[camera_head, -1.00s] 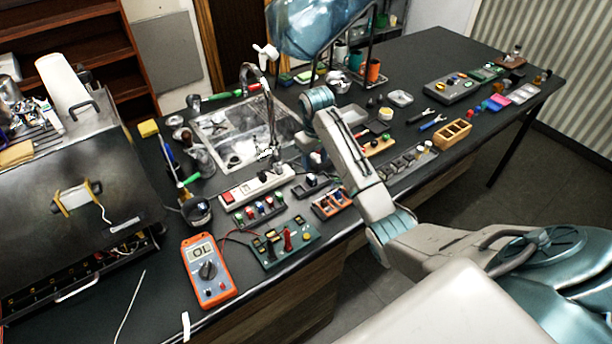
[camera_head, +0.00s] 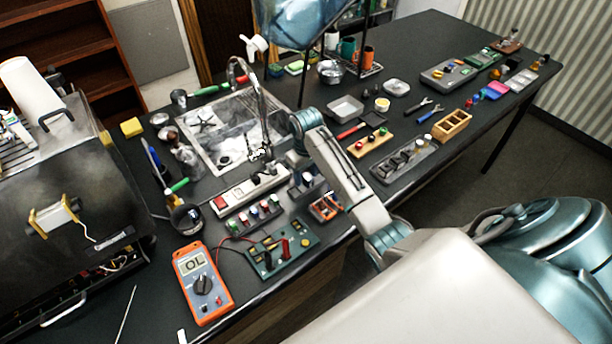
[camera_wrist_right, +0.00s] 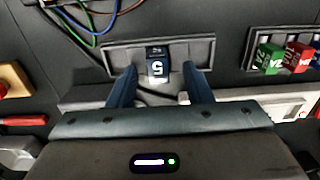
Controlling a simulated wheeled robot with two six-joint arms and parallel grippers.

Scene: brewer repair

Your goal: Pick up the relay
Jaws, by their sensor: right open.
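A dark block marked 5 (camera_wrist_right: 157,66), which looks like the relay, sits in a shallow grey tray (camera_wrist_right: 190,54) in the right wrist view. My right gripper (camera_wrist_right: 157,84) is open, with its two blue fingers apart on either side of the block, at the tray's near edge. No contact with the block shows. In the head view the right gripper (camera_head: 297,160) hangs just behind the small dark tray (camera_head: 309,190); the arm partly hides both, and the block is hard to make out there. My left gripper is not in view.
A white power strip (camera_head: 250,189) and a rack of coloured fuses (camera_head: 255,214) lie beside the tray. A wired block (camera_head: 325,207), a green board (camera_head: 283,248) and an orange multimeter (camera_head: 202,284) are nearer. A metal sink (camera_head: 213,140) with a tall faucet lies behind.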

